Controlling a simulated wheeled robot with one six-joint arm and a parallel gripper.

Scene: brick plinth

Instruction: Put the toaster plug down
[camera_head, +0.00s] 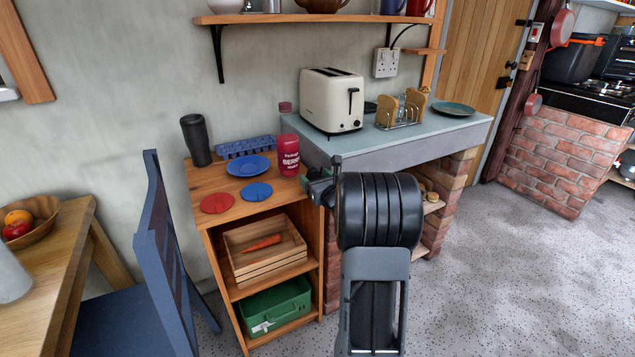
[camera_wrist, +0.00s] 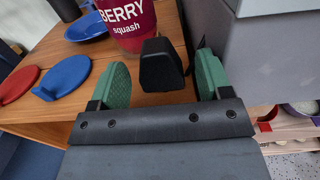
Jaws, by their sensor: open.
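The black toaster plug (camera_wrist: 161,66) shows in the wrist view at the wooden cabinet top's edge, just in front of the red squash bottle (camera_wrist: 130,28). It lies between the green finger pads of my gripper (camera_wrist: 155,82), with a gap on each side. My gripper is open. In the head view my gripper (camera_head: 318,182) is over the right front corner of the wooden cabinet top (camera_head: 232,205), beside the grey plinth slab; the plug cannot be made out there. The cream toaster (camera_head: 331,100) stands on the slab (camera_head: 400,143).
A toast rack (camera_head: 402,110) stands right of the toaster. A blue chair (camera_head: 165,240) is at left.

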